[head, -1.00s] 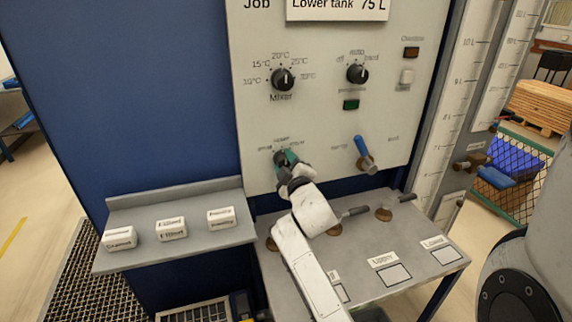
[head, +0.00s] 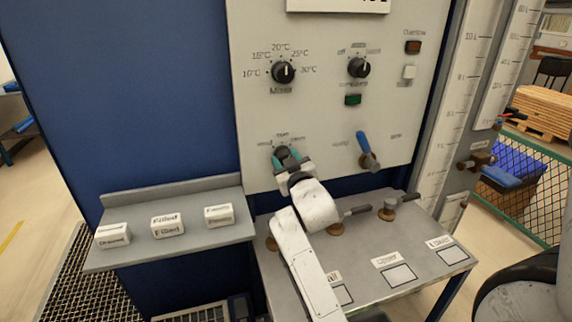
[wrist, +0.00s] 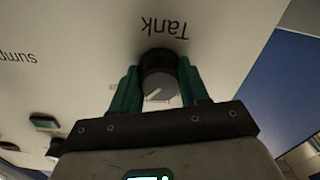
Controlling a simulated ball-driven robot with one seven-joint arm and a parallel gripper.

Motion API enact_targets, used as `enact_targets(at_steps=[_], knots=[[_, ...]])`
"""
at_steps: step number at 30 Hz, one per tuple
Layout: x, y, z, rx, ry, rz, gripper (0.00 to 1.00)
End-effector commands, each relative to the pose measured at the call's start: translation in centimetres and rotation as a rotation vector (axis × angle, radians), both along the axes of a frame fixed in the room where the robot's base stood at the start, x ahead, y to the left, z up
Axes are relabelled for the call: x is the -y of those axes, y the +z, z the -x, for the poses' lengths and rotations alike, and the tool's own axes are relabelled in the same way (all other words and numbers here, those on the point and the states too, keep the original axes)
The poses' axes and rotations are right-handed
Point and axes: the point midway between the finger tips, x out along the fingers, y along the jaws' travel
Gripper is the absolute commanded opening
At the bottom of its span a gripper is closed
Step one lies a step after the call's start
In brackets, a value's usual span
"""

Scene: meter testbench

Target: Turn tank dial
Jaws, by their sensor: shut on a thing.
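The tank dial (wrist: 158,78) is a black round knob on the pale panel, with the word "Tank" beside it in the wrist view. A light pointer line shows on its face. My gripper (wrist: 157,90) has a green finger on each side of the knob and is shut on it. In the head view my gripper (head: 287,160) is at the lower left of the panel (head: 320,115), and the dial is mostly hidden behind the fingers. Small labels stand around the dial, too blurred to read surely.
The mixer dial (head: 283,72) and another black dial (head: 359,67) sit higher on the panel. A blue lever (head: 367,150) is right of my gripper. Below are a grey shelf with white blocks (head: 168,226) and a bench (head: 430,262) with valve handles.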

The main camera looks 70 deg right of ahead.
Motion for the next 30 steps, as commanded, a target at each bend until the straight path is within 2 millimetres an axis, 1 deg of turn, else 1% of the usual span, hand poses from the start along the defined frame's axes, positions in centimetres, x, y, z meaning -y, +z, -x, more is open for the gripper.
enact_targets(at_steps=[1, 9, 23, 24, 30], knots=[[-0.07, -0.35, -0.07, 0.015, 0.001, -0.019, 0.14], [-0.03, -0.30, -0.03, 0.077, 0.000, -0.072, 0.14], [-0.01, -0.30, -0.02, 0.087, -0.001, -0.084, 0.14], [-0.02, -0.30, -0.02, 0.087, -0.001, -0.083, 0.45], [-0.01, -0.21, -0.02, 0.089, 0.000, -0.081, 0.65]])
